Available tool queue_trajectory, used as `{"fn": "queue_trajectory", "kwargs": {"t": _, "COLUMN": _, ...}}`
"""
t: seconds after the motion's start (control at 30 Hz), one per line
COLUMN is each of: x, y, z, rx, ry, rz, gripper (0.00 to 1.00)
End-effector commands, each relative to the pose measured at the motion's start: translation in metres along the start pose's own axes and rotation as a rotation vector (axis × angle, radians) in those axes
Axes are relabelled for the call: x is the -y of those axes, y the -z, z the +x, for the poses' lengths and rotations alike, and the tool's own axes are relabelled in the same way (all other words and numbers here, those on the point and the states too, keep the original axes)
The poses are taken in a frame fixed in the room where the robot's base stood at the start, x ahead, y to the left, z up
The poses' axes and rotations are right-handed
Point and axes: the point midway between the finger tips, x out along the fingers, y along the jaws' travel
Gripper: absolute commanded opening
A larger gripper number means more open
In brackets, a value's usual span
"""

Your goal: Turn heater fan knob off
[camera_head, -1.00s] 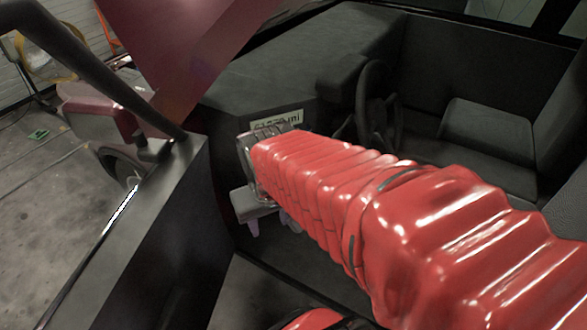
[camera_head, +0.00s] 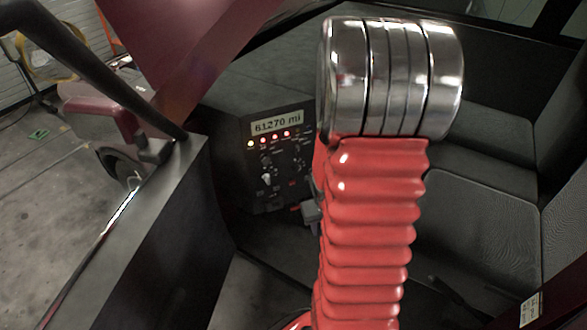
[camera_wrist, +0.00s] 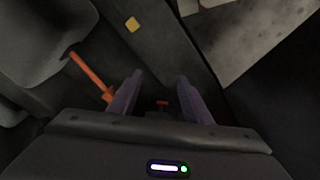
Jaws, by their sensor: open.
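The dashboard panel (camera_head: 285,190) shows in the head view, left of my raised red arm. It has a lit display reading about 61270 mi, a row of lit lamps and several small dark knobs. One knob (camera_head: 266,179) has a pale pointer. The labels are too small to read, so I cannot tell which knob is the heater fan. My gripper (camera_wrist: 159,95) shows in the wrist view with two purple fingers apart and nothing held. It points down at the dark cab interior, and my arm mostly hides it in the head view.
In the wrist view, an orange lever (camera_wrist: 90,75) lies left of the fingers and a small red part (camera_wrist: 162,103) shows between them. A dark seat (camera_head: 485,225) fills the right of the head view. The open door (camera_head: 150,235) stands at the left.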

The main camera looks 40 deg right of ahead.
Motion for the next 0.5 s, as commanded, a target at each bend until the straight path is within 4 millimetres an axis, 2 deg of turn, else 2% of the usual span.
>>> {"fn": "queue_trajectory", "kwargs": {"t": 0.03, "x": -0.007, "y": -0.002, "z": 0.015, "rx": -0.004, "ry": 0.003, "rz": 0.008, "gripper": 0.45}}
{"fn": "queue_trajectory", "kwargs": {"t": 0.2, "x": -0.023, "y": 0.0, "z": 0.056, "rx": -0.057, "ry": 0.016, "rz": 0.016, "gripper": 0.45}}
{"fn": "queue_trajectory", "kwargs": {"t": 0.5, "x": -0.038, "y": 0.005, "z": 0.121, "rx": -0.206, "ry": 0.068, "rz": 0.03, "gripper": 0.45}}
